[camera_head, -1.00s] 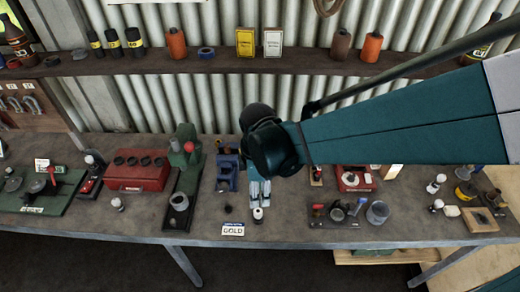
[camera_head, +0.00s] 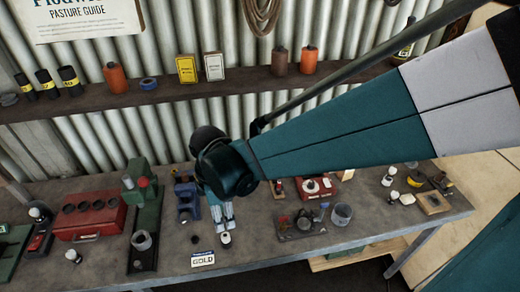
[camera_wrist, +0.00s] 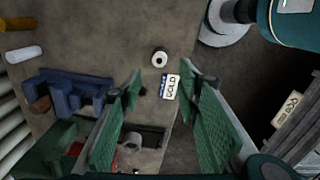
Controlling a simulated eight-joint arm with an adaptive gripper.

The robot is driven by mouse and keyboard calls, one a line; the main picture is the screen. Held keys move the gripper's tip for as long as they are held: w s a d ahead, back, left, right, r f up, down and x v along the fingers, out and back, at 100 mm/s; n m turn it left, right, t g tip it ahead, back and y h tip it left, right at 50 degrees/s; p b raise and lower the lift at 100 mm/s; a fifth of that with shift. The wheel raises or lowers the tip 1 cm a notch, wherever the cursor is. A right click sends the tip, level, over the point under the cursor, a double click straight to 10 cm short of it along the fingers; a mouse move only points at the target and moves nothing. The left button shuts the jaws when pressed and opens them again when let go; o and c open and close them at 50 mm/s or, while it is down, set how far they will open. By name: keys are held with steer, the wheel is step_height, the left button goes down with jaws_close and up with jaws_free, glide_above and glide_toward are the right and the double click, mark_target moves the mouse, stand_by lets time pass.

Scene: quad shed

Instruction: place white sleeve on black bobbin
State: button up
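A small white ring with a dark centre, which looks like the white sleeve (camera_head: 226,240), stands on the bench near its front edge. It also shows in the wrist view (camera_wrist: 160,58), just beyond my fingertips. A small black piece, probably the black bobbin (camera_head: 195,239), stands to its left, above the GOLD card (camera_head: 203,259). In the wrist view a dark spot beside the left finger may be this piece, partly hidden. My gripper (camera_wrist: 165,80) is open, with green pads apart and nothing between them. In the head view my fingertips (camera_head: 222,214) are just behind the sleeve.
A blue holder (camera_head: 184,196) and a green press (camera_head: 146,225) stand to the left, with a red box (camera_head: 90,215) beyond. A dark tray with a grey cup (camera_head: 342,215) is to the right. The bench around the sleeve is mostly clear.

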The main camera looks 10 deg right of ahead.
steer(key=s+d+r+m+t, duration=0.2)
steer(key=d+r+m+t, duration=0.1)
steer(key=d+r+m, duration=0.4)
steer(key=s+d+r+m+t, duration=0.3)
steer(key=d+r+m, duration=0.5)
steer(key=d+m, duration=0.4)
steer(key=shift+d+r+m+t, duration=0.2)
steer(key=shift+d+m+t, duration=0.3)
steer(key=shift+d, duration=1.85)
step_height(320, 180, down, 9)
steer(key=b, duration=0.8)
steer(key=shift+b, duration=0.4)
steer(key=shift+r, duration=0.15)
